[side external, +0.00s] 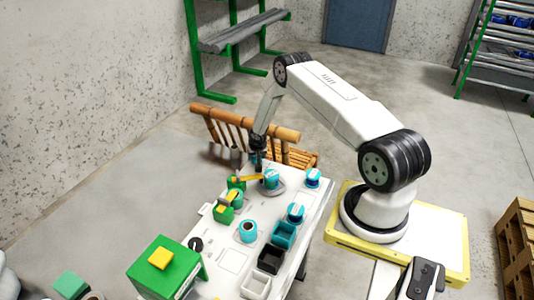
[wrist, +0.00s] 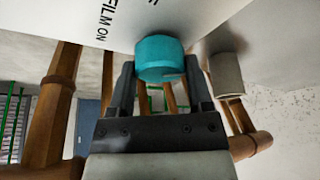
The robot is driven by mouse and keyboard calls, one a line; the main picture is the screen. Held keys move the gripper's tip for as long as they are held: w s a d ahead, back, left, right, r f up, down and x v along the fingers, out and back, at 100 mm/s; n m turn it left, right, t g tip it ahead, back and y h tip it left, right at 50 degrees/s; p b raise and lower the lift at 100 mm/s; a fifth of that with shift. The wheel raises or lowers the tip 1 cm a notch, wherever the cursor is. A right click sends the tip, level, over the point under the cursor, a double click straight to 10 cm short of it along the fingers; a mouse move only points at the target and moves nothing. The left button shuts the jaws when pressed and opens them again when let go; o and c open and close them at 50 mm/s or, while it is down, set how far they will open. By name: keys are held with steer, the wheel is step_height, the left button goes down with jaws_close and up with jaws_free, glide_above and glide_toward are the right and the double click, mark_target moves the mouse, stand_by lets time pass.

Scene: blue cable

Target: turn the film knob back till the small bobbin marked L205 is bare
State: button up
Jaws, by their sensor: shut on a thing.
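In the wrist view, a teal round knob (wrist: 160,58) stands out from a white panel (wrist: 90,15) printed with "FILM ON". My gripper (wrist: 160,78) has a finger on each side of it and is shut on it. In the side view my gripper (side external: 257,160) is at the far end of the white bench, near the wooden chair; the knob cannot be made out there. Several teal bobbins stand on the bench, one on a round grey plate (side external: 271,179). No L205 mark is readable, so I cannot tell which bobbin it is or whether it carries film.
The white bench (side external: 228,262) also holds a teal bin (side external: 284,234), a black bin (side external: 270,259), a white bin (side external: 256,285) and a green box (side external: 165,275). A wooden chair (side external: 290,156) stands close behind my gripper. A grey cylinder (wrist: 228,78) shows right of the knob.

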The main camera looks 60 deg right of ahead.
steer(key=shift+n, duration=0.3)
steer(key=o, duration=1.3)
steer(key=shift+r, duration=0.1)
steer(key=shift+v, duration=3.85)
steer(key=shift+s, duration=0.1)
